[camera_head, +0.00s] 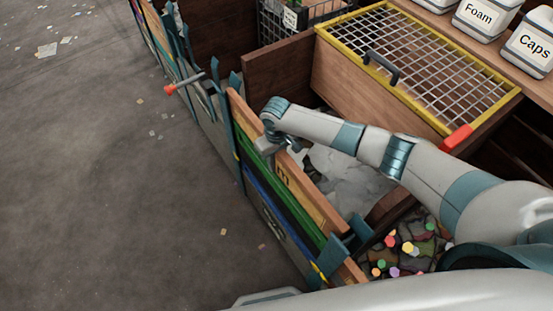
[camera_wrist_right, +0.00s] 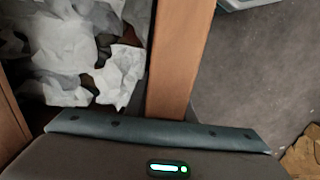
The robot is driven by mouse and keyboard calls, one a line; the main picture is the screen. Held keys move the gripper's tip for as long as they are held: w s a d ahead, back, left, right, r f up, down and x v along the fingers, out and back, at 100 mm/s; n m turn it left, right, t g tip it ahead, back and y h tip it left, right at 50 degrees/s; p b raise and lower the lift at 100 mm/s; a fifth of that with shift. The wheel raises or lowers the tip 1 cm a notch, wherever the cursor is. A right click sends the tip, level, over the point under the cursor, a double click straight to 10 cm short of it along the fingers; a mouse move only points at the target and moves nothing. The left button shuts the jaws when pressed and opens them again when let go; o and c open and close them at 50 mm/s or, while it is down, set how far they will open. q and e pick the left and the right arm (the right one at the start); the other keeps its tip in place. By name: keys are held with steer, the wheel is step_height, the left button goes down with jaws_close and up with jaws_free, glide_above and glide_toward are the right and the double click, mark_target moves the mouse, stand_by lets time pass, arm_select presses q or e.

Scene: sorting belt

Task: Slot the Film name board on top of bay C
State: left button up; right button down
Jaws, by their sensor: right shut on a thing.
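The Film name board (camera_head: 325,212) is a long wooden plank with a dark "m" showing on its outer face; the rest of its lettering is hidden by my gripper. My right gripper (camera_head: 268,146) is shut on its top edge from above. The board runs along the bay front, above a green board (camera_head: 302,226) and a blue board (camera_head: 262,192), between teal posts (camera_head: 238,150). I cannot tell whether it is fully seated. In the wrist view its wooden top edge (camera_wrist_right: 183,60) runs away from the gripper. My left gripper is out of view.
The bay behind the board holds crumpled white sheets (camera_head: 345,175). A nearer bay holds colourful caps (camera_head: 405,247). A yellow-framed mesh lid (camera_head: 410,50) stands behind. An orange-ended lever (camera_head: 183,84) sticks out at the left.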

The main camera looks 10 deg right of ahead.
steer(key=shift+f, duration=0.55)
stand_by(0.4)
steer(key=c, duration=1.5)
jaws_free()
steer(key=shift+o, duration=0.3)
steer(key=shift+s+f+b, duration=0.1)
steer(key=shift+f+b, duration=0.1)
steer(key=shift+b, duration=0.1)
step_height(320, 180, up, 18)
steer(key=b, duration=0.2)
steer(key=shift+f+b, duration=0.15)
steer(key=shift+b, duration=0.2)
